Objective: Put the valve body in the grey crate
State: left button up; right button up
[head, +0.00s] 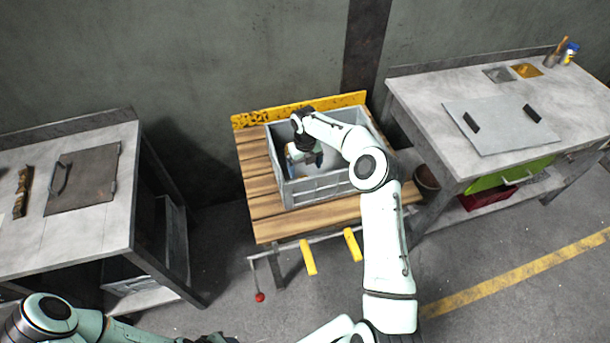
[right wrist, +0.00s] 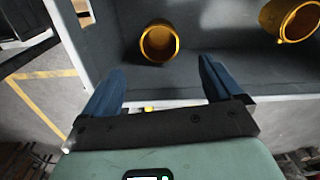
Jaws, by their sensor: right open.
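The grey crate (head: 318,187) stands on a wooden-topped cart. My right gripper (head: 318,158) is over and partly inside the crate; in the right wrist view (right wrist: 162,72) its two blue fingers are apart with nothing between them. Beyond the fingertips, a hollow gold cylinder (right wrist: 158,42) lies on a dark grey surface, apart from the fingers. A second hollow gold piece (right wrist: 290,18) lies at the upper right. I cannot tell whether either is the valve body. My arm hides part of the crate's inside. My left gripper (head: 212,339) is at the bottom edge, mostly cut off.
The wooden cart (head: 262,187) has a yellow back rail (head: 255,119) and two yellow handles (head: 308,257). A grey bench (head: 95,230) stands at left, with a dark plate on top. Another bench (head: 425,95) stands at right, with a light panel (head: 500,125). Floor in front is clear.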

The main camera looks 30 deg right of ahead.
notch_tip(320, 180, up, 6)
jog(key=shift+f, duration=0.1)
dwell(0.6)
